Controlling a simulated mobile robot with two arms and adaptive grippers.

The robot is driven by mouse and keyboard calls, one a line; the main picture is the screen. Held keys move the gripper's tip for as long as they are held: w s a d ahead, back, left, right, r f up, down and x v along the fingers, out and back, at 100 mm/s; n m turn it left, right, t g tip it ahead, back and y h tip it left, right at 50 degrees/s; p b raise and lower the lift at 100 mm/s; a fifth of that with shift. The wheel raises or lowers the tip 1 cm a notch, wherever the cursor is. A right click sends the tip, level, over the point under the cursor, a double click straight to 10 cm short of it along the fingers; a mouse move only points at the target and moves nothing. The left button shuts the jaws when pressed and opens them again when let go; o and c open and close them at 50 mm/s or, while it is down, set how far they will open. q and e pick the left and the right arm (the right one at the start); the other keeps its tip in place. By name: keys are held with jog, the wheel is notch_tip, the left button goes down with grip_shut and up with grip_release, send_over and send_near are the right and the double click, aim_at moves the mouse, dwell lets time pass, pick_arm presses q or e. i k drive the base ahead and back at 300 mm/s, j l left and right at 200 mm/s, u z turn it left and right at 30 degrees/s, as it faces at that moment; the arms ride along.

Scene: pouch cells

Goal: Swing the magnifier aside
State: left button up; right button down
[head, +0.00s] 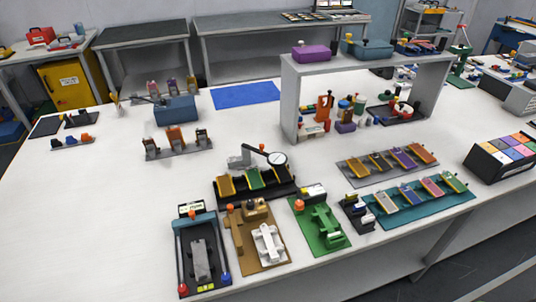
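The magnifier (277,158) is a round, pale lens with a dark rim near the middle of the white bench. A dark arm joins it to a grey stand on its left, with an orange knob on the arm. The lens hangs over the back right part of a black fixture (284,191) that carries yellow and green sloped pieces. Part of the fixture behind the lens is hidden. Neither of my grippers shows in the head view.
Right are a grey rack (372,182) and a teal rack (400,217). A grey shelf (288,100) stands behind.

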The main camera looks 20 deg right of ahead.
aim_at(277, 159)
jog(key=i+l, duration=0.15)
jog(key=l, duration=0.2)
jog(key=i+l, duration=0.15)
jog(key=l, duration=0.15)
jog(key=i+l, duration=0.1)
jog(key=l, duration=0.25)
jog(key=i+l, duration=0.15)
jog(key=l, duration=0.2)
